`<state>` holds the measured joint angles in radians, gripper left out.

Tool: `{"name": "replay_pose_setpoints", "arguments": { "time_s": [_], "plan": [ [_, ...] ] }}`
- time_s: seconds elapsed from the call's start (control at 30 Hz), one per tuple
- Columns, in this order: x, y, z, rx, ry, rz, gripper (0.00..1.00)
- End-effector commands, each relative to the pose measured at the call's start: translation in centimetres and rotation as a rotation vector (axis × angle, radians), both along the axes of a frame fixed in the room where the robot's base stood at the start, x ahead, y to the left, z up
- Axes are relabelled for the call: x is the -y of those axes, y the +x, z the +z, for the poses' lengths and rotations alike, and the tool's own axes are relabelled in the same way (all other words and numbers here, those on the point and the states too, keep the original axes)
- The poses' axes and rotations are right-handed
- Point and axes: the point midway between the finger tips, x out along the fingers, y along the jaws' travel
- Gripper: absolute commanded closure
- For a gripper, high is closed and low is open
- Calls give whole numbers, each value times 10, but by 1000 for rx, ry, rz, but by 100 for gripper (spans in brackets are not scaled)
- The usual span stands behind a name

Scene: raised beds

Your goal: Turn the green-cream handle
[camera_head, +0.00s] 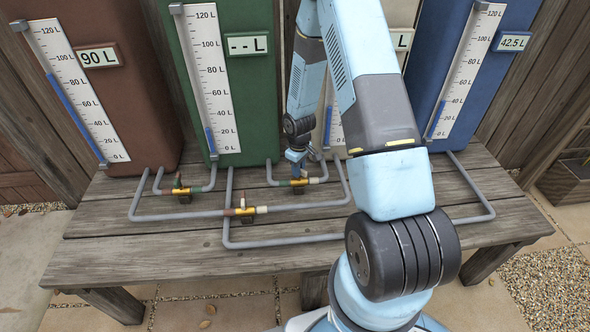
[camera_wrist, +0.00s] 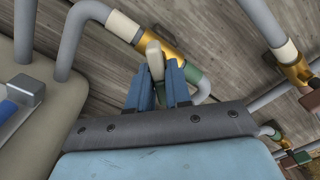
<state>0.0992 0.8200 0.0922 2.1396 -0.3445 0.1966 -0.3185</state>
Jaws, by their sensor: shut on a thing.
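The green-cream valve (camera_head: 299,182) sits on the grey pipe between the green and cream tanks. It has a brass body (camera_wrist: 178,58), a green collar (camera_wrist: 194,76) and a cream collar (camera_wrist: 122,26). Its pale handle (camera_wrist: 155,58) stands up between my fingers in the wrist view. My gripper (camera_wrist: 158,78) is shut on this handle; the fingers hide its lower part. In the head view my gripper (camera_head: 296,163) comes down from above onto the valve, and the handle is hidden there.
A brown-green valve (camera_head: 181,190) and a brown-cream valve (camera_head: 245,210) are close by on the wooden bench (camera_head: 130,254). Behind stand a brown tank (camera_head: 140,105) reading 90 L, a green tank (camera_head: 252,110) reading "--", a mostly hidden cream tank, and a blue tank (camera_head: 432,40) reading 42.5 L.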

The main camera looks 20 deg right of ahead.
Motion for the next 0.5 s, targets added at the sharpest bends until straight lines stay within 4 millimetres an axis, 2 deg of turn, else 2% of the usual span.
{"name": "replay_pose_setpoints", "arguments": {
  "time_s": [0.5],
  "plan": [
    [3, 2, 1, 6, -2, 456, 100]
  ]
}}
